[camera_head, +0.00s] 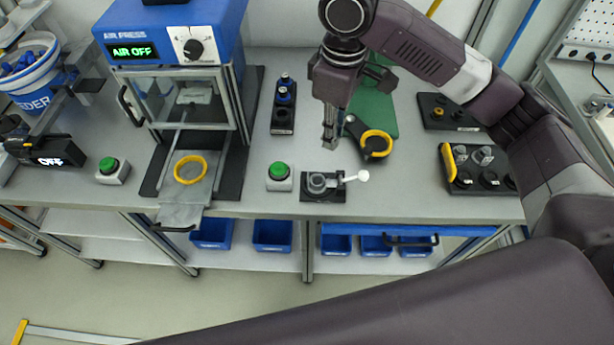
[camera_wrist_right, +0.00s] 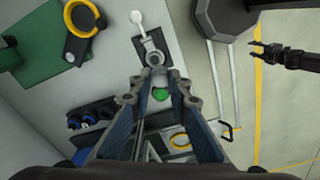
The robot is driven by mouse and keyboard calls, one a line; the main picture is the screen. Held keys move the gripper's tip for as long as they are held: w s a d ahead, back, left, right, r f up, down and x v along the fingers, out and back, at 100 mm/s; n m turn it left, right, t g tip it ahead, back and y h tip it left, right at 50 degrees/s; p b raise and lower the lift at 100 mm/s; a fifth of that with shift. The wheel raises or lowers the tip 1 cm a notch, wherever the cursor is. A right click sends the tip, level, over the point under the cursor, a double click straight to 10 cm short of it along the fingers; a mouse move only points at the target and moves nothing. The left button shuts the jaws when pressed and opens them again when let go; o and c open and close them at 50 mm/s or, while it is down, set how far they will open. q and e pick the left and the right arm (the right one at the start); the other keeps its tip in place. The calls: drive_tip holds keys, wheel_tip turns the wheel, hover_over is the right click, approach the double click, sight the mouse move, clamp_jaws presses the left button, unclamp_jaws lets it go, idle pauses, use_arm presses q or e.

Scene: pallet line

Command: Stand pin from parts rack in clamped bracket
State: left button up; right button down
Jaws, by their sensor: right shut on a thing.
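The bracket (camera_head: 318,182) stands on a dark base plate near the table's front edge, with a lever ending in a white knob to its right. In the right wrist view the bracket (camera_wrist_right: 152,57) shows just beyond my fingertips. My right gripper (camera_head: 330,140) points down above and behind the bracket, apart from it. It is shut on the pin, which is mostly hidden between the fingers. The parts rack (camera_head: 463,182), with a yellow handle, stands at the right and holds clear and dark parts. My left gripper (camera_wrist_right: 258,52) shows in the right wrist view, open and empty, away from the table.
A green button box (camera_head: 279,178) stands left of the bracket. A black and yellow tool (camera_head: 374,143) lies behind it to the right. A dark stand with blue-topped parts (camera_head: 283,118) is further back. The air press (camera_head: 180,65) is at the left, its tray holding a yellow ring (camera_head: 190,170).

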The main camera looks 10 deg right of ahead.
drive_tip(key=w+a+r+n, duration=0.1)
drive_tip(key=w+n, duration=0.1)
drive_tip(key=n, duration=0.1)
drive_tip(key=n+p, duration=0.2)
drive_tip(key=p, duration=0.2)
hover_over(317, 181)
wheel_tip(317, 181, down, 15)
drive_tip(key=shift+r, duration=0.1)
wheel_tip(317, 181, down, 3)
drive_tip(key=shift+f+p, duration=0.15)
drive_tip(key=shift+p, duration=0.3)
use_arm(q)
drive_tip(key=shift+s+a+r, duration=0.1)
drive_tip(key=shift+a+r, duration=0.15)
drive_tip(key=shift+r, duration=0.65)
drive_tip(key=shift+w+a+r, duration=0.1)
drive_tip(key=shift+a+r, duration=0.15)
drive_tip(key=shift+r, duration=0.7)
drive_tip(key=shift+s+a+r, duration=0.1)
drive_tip(key=shift+a+r, duration=0.15)
drive_tip(key=shift+r, duration=0.65)
use_arm(e)
drive_tip(key=shift+w+f, duration=0.1)
drive_tip(key=shift+f, duration=0.45)
drive_tip(key=shift+f, duration=0.15)
drive_tip(key=c, duration=1.8)
unclamp_jaws()
